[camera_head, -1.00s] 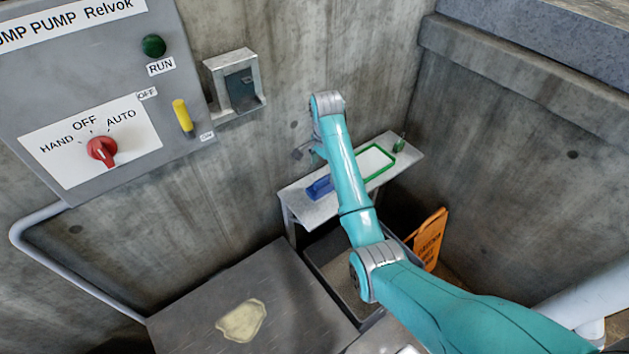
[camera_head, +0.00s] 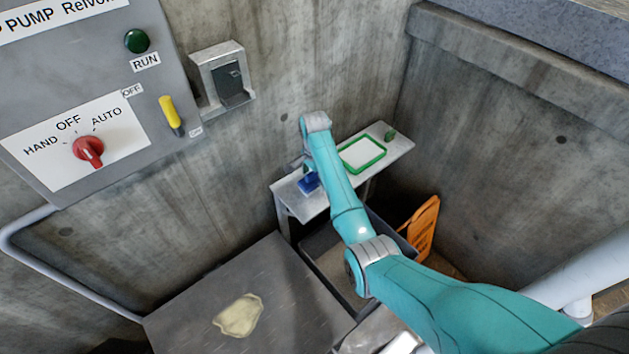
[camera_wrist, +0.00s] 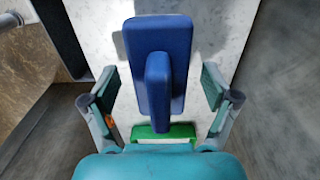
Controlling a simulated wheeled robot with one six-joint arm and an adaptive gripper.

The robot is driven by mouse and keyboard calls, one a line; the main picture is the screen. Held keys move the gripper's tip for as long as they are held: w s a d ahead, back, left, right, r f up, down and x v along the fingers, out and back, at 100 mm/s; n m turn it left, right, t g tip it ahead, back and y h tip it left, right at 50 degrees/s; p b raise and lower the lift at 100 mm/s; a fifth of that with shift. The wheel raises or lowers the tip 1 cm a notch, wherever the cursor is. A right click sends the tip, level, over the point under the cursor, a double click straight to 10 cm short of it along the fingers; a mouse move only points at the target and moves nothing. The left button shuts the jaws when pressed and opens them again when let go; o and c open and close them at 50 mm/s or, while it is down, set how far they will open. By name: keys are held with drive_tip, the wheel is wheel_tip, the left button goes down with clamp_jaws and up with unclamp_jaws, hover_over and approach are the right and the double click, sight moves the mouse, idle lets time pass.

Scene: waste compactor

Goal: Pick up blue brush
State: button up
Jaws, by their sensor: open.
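The blue brush (camera_head: 308,183) lies on the grey shelf (camera_head: 309,204) against the concrete wall, partly hidden by my arm in the head view. In the wrist view the blue brush (camera_wrist: 158,60) shows as a flat block with a raised handle along its middle. My gripper (camera_wrist: 161,98) is open, one finger on each side of the handle with clear gaps. The fingers do not touch the brush. In the head view the gripper is mostly hidden behind my arm.
A green-rimmed tray (camera_head: 362,153) and a small green item (camera_head: 390,134) sit on the same shelf. A dark open bin (camera_head: 330,262) stands below it, with an orange sign (camera_head: 423,228) beside it. The pump control box (camera_head: 85,90) hangs at left.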

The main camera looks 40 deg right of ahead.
drive_tip(key=shift+f, duration=0.25)
drive_tip(key=c, duration=1.4)
drive_tip(key=shift+o, duration=0.2)
wheel_tip(320, 180, up, 10)
drive_tip(key=shift+r, duration=0.1)
